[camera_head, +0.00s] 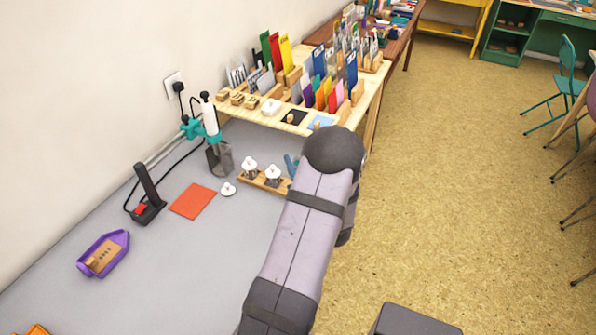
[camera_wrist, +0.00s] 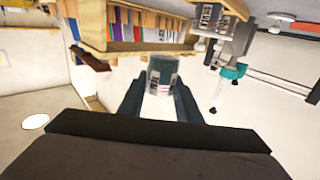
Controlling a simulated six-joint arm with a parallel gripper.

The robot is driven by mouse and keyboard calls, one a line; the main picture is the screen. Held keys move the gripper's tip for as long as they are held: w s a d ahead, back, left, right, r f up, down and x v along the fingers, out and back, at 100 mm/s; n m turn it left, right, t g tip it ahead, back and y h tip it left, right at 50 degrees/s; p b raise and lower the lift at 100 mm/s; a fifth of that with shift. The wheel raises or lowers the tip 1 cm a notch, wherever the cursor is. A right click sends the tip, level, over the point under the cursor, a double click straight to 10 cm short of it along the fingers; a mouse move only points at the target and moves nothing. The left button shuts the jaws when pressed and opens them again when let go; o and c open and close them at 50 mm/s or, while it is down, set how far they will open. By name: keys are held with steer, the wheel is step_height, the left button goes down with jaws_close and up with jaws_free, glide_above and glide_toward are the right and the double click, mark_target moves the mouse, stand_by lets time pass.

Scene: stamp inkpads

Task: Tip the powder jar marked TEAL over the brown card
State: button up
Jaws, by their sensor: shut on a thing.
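My gripper's dark blue fingers (camera_wrist: 160,103) are shut on a dark teal glass jar (camera_wrist: 163,70) in the wrist view. The small pale label on the jar cannot be read, and its tilt and contents are unclear. In the head view my arm hides the held jar; only a bit of blue finger (camera_head: 291,165) shows by the wooden jar rack (camera_head: 262,184). A brown card (camera_head: 104,255) with small dark marks lies in a purple tray (camera_head: 123,240) at the left of the grey table.
Two jars with white lids (camera_head: 249,166) (camera_head: 273,174) stand in the rack. A loose white lid (camera_head: 228,189) and an orange card (camera_head: 193,201) lie left of it. A black stand (camera_head: 148,194) and a teal-clamped device (camera_head: 208,125) stand near the wall.

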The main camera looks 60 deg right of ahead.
steer(key=shift+r, duration=0.65)
steer(key=shift+w+a+r, duration=0.1)
steer(key=shift+w, duration=0.2)
steer(key=w+a+r+n+t+y+p, duration=0.25)
steer(key=w+a+n+y, duration=0.35)
steer(key=w+a, duration=0.85)
steer(key=w+a+r+n+t+y+p, duration=0.2)
steer(key=w+a+n+t+y+p, duration=0.15)
steer(key=w+a+y, duration=1.1)
steer(key=w+a+f+n+g+b, duration=0.1)
steer(key=w+a+f+n+b, duration=0.1)
steer(key=a, duration=0.4)
steer(key=w+a+f+n+g+b, duration=0.1)
steer(key=w+a+f+n+b, duration=0.1)
steer(key=w+a+f+b, duration=0.3)
steer(key=shift+w+a+f, duration=0.45)
steer(key=shift+w+a, duration=0.15)
steer(key=shift+w, duration=0.25)
steer(key=shift+n+b, duration=0.3)
steer(key=shift+n, duration=0.05)
